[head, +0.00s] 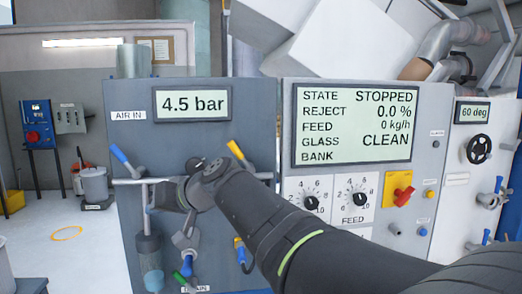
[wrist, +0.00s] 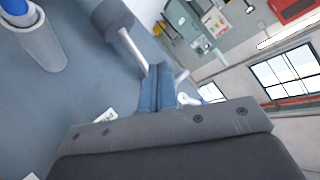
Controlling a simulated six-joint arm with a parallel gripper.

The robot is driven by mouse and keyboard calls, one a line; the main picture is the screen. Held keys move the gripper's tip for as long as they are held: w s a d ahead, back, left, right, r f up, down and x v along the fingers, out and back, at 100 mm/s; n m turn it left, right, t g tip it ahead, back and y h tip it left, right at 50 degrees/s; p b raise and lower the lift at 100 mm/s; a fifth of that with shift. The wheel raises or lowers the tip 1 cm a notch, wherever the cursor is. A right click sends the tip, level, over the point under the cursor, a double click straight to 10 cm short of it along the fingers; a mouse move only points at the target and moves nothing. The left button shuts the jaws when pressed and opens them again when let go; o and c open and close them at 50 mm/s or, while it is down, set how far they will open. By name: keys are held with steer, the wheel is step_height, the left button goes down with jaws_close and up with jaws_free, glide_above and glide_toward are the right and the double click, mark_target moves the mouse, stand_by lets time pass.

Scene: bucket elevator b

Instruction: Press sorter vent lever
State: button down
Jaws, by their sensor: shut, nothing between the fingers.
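The grey air panel (head: 195,128) has a 4.5 bar display. Its levers are a blue one (head: 120,154) at upper left, a yellow one (head: 236,150) at upper right, a blue-and-yellow one (head: 240,248) lower right and a green handle (head: 183,280) at the bottom. No label reading sorter vent is legible, so I cannot tell which lever it is. My gripper (wrist: 158,72) is shut and empty in the wrist view, its fingertips near a pale rod (wrist: 132,47). In the head view my arm hides much of the panel's middle, and the fingertips are not clear.
A display panel (head: 353,123) reading STOPPED stands right of the air panel, with two dials and a red switch (head: 403,193) below. A white panel (head: 478,190) with a black handwheel is further right. Open floor (head: 70,265) lies to the left.

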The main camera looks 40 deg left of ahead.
mark_target(240, 154)
steer(key=w+d+f+n+t+h, duration=0.5)
steer(key=w+d+n+t+h, duration=0.25)
steer(key=n+t+h, duration=0.35)
steer(key=s+a+r+t+y, duration=0.1)
steer(key=s+r+t, duration=0.2)
steer(key=r+t, duration=0.2)
steer(key=s+a+r+t+y, duration=0.1)
steer(key=s+r+t+y, duration=0.1)
steer(key=r+t, duration=0.4)
steer(key=shift+s+r, duration=0.7)
steer(key=shift+s, duration=0.05)
steer(key=shift+d+r+x, duration=0.25)
steer(key=shift+d+x, duration=0.2)
steer(key=shift+x, duration=1.7)
steer(key=shift+d+r+x, duration=0.25)
steer(key=shift+d+x, duration=0.2)
steer(key=shift+x, duration=1.65)
steer(key=shift+d+r+x, duration=0.2)
steer(key=shift+d+x, duration=0.25)
steer(key=shift+x, duration=1.7)
